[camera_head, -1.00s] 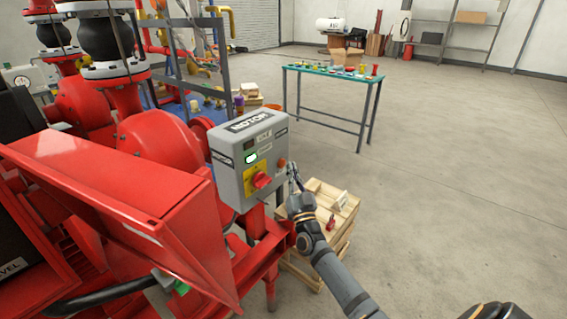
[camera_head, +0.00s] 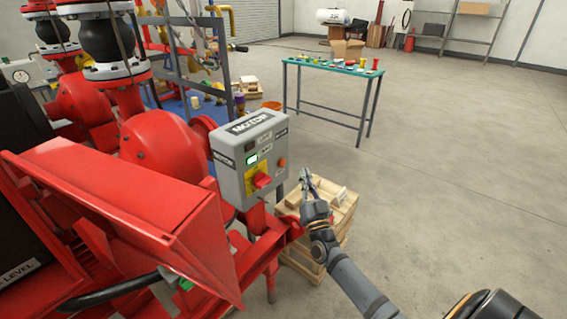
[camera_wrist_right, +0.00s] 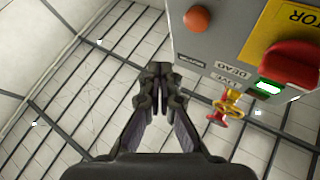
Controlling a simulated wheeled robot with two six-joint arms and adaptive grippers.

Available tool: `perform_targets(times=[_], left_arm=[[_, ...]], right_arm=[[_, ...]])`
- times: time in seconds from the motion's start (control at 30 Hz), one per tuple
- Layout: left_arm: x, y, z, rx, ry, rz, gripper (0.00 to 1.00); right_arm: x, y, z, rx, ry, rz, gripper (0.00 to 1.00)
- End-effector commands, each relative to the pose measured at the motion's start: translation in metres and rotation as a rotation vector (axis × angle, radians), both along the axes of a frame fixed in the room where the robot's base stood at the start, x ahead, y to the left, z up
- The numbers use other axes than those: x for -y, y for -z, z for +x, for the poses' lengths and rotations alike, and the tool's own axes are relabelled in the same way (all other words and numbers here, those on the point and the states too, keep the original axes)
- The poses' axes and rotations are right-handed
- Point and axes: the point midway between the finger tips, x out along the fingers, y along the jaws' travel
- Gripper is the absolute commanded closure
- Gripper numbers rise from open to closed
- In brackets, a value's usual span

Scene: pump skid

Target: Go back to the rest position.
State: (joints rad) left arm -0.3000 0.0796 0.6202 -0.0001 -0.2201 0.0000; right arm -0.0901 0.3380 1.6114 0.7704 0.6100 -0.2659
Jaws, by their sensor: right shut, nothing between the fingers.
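My right gripper (camera_head: 306,182) is shut and empty, to the right of the grey MOTOR control box (camera_head: 232,178) in the head view. A gap shows between the gripper and the box. In the right wrist view the two fingers of the right gripper (camera_wrist_right: 160,72) meet at their tips. The box has a red rotary knob (camera_head: 261,181) on a yellow plate, a lit green lamp (camera_head: 252,160) and an orange-red button (camera_head: 282,163). The box (camera_wrist_right: 215,45) also fills the upper right of the wrist view. My left gripper is not in view.
The red pump skid (camera_head: 120,205) fills the left. A wooden pallet stack (camera_head: 335,225) stands under my right forearm. A green-topped table (camera_head: 320,65) with small parts stands farther back. The floor to the right is clear.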

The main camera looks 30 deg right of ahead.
Motion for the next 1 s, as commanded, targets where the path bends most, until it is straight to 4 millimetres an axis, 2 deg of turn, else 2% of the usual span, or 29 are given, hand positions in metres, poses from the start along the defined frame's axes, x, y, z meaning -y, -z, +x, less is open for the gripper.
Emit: perform_targets(times=[0.57,0.67,0.77,0.87,0.9,0.97,1.0], left_arm=[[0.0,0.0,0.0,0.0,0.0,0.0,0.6],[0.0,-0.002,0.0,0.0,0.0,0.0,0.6],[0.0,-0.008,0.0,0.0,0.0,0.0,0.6],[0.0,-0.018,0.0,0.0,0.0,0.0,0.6],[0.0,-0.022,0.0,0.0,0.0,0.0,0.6],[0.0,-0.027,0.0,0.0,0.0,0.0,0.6],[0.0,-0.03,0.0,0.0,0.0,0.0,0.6]], right_arm=[[0.0,0.0,0.0,0.0,0.0,0.0,1.0],[-0.001,0.009,0.001,-0.028,-0.001,-0.004,1.0],[-0.003,0.053,0.003,-0.153,-0.013,-0.019,1.0],[-0.008,0.131,-0.005,-0.37,-0.034,-0.039,1.0],[-0.01,0.167,-0.014,-0.467,-0.044,-0.048,1.0],[-0.015,0.218,-0.032,-0.61,-0.061,-0.055,1.0],[-0.019,0.251,-0.047,-0.704,-0.072,-0.059,1.0]])
